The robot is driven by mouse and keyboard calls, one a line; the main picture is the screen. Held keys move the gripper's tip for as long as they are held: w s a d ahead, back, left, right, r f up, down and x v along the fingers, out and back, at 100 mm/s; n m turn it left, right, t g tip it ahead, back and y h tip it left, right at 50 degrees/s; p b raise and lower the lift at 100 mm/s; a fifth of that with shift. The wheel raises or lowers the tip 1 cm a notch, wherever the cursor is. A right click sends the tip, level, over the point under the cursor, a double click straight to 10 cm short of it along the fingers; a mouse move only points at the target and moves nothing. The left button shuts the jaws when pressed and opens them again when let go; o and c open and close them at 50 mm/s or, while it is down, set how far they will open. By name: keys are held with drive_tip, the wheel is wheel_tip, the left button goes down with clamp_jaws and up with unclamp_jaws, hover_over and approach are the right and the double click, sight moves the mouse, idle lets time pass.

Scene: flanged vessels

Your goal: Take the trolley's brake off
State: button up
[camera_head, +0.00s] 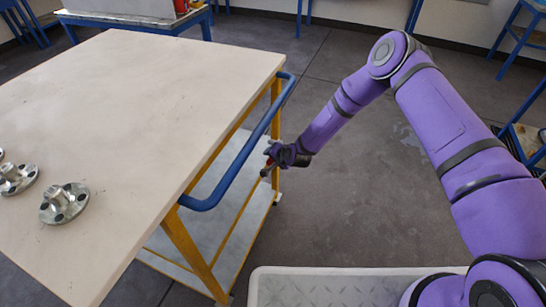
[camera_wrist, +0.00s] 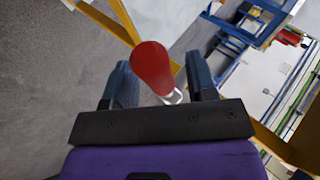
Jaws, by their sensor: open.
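The trolley (camera_head: 130,105) has a pale top, a blue push handle (camera_head: 240,158) and a yellow frame. A red grip (camera_wrist: 153,66), which looks like the brake lever's handle, lies between my gripper's fingers in the wrist view. A pale metal piece shows at its lower end. My gripper (camera_wrist: 160,78) is open, with one dark finger on each side of the red grip. In the head view my gripper (camera_head: 269,164) is beside the trolley's right side, below the blue handle. A little red shows there, but the lever is mostly hidden.
Several metal flanges (camera_head: 64,203) stand on the trolley top at the left. A pale lower shelf (camera_head: 225,205) lies beneath the top. Blue-legged tables (camera_head: 135,22) stand at the back and right. The grey floor (camera_head: 350,215) right of the trolley is clear.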

drive_tip(key=v, duration=1)
drive_tip(key=shift+s+d+r, duration=0.2)
drive_tip(key=shift+s+r, duration=0.05)
drive_tip(key=w+d+r+n+h, duration=0.15)
drive_tip(key=d+r, duration=0.25)
drive_tip(key=r, duration=0.5)
drive_tip(key=d+r+n+h, duration=0.1)
drive_tip(key=d+r+n, duration=0.15)
drive_tip(key=r, duration=0.65)
drive_tip(key=s+d+r+n+g+h, duration=0.1)
drive_tip(key=s+d+r, duration=0.3)
drive_tip(key=r, duration=0.5)
drive_tip(key=s+d+r+n+h, duration=0.1)
drive_tip(key=s+d+r, duration=0.1)
drive_tip(key=d+r, duration=0.55)
drive_tip(key=s+d+r+h, duration=0.2)
drive_tip(key=s+d+r, duration=0.3)
drive_tip(key=s+r, duration=0.75)
drive_tip(key=s+d+r, duration=0.2)
drive_tip(key=s, duration=0.7)
drive_tip(key=s+d+r+g, duration=0.1)
drive_tip(key=s+d+r, duration=0.1)
drive_tip(key=s, duration=0.7)
drive_tip(key=shift+d+r, duration=0.4)
drive_tip(key=shift+r, duration=0.2)
